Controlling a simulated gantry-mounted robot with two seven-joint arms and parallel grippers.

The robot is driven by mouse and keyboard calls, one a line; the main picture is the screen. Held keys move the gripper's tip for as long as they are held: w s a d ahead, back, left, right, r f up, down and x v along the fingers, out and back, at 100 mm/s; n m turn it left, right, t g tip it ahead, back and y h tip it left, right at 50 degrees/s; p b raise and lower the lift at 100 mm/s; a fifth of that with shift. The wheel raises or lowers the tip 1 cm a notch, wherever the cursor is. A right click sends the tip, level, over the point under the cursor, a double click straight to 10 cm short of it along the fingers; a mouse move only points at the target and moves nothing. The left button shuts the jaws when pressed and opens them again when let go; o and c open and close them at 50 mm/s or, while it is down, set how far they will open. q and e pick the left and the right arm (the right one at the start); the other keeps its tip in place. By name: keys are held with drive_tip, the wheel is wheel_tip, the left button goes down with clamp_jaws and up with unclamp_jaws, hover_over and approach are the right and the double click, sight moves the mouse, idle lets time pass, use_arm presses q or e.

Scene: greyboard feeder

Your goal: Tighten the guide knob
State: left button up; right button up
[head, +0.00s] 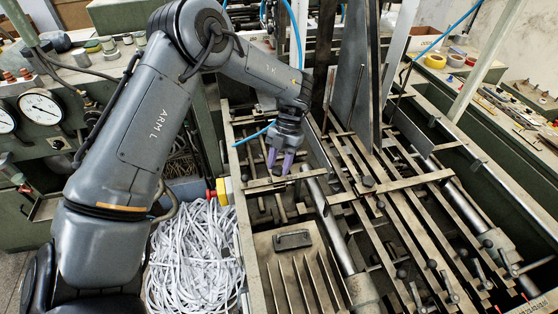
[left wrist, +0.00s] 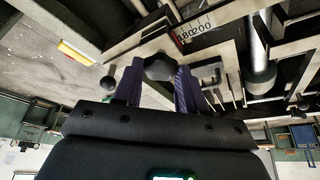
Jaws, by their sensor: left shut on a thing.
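The guide knob (left wrist: 159,67) is a dark, lobed knob at the top middle of the left wrist view. My left gripper (left wrist: 158,86) has its two purple fingers on either side of it, shut on it. In the head view my left gripper (head: 279,166) points down over the left part of the feeder frame (head: 243,225), beside a crossbar (head: 275,184). The knob cannot be made out clearly there. A scale (left wrist: 195,30) with printed numbers sits just behind the knob in the left wrist view. My right gripper is not in view.
Long rails, rods and several small black-knobbed levers (head: 431,264) fill the feeder to the right. A tall grey plate (head: 354,70) stands behind the gripper. A bin of white paper strips (head: 195,255) is at the left. Pressure gauges (head: 40,107) face out further left.

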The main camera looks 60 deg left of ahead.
use_arm(q)
drive_tip(key=shift+m, duration=0.3)
drive_tip(key=o, duration=1.1)
drive_tip(key=shift+c, duration=0.2)
drive_tip(key=p+v, duration=0.6)
drive_tip(key=v, duration=0.4)
drive_tip(key=shift+w+r, duration=0.15)
drive_tip(key=shift+r, duration=0.25)
